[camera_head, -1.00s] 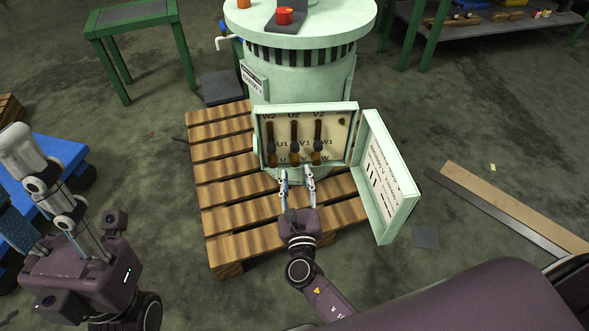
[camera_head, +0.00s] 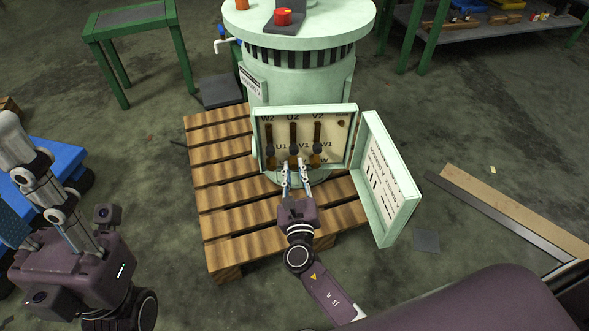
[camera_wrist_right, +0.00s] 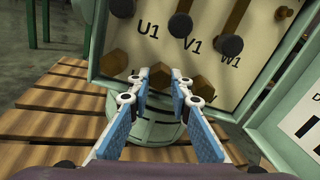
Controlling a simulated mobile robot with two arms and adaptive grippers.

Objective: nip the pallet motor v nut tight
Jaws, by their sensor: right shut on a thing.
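The pale green motor (camera_head: 300,80) stands upright on the wooden pallet (camera_head: 222,195), its terminal box (camera_head: 335,135) open to the front. Inside are posts marked U1, V1 and W1 with a row of brass nuts below. My right gripper (camera_head: 295,163) reaches in from the front, its fingertips shut on the middle nut, the V nut (camera_wrist_right: 160,75), in the lower row.
The box's open door (camera_head: 388,180) hangs at the right of my right gripper. A green table (camera_head: 132,18) stands at the back left, a shelf (camera_head: 480,30) at the back right. A blue cart (camera_head: 45,172) is at the left. Long boards (camera_head: 515,210) lie on the floor at the right.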

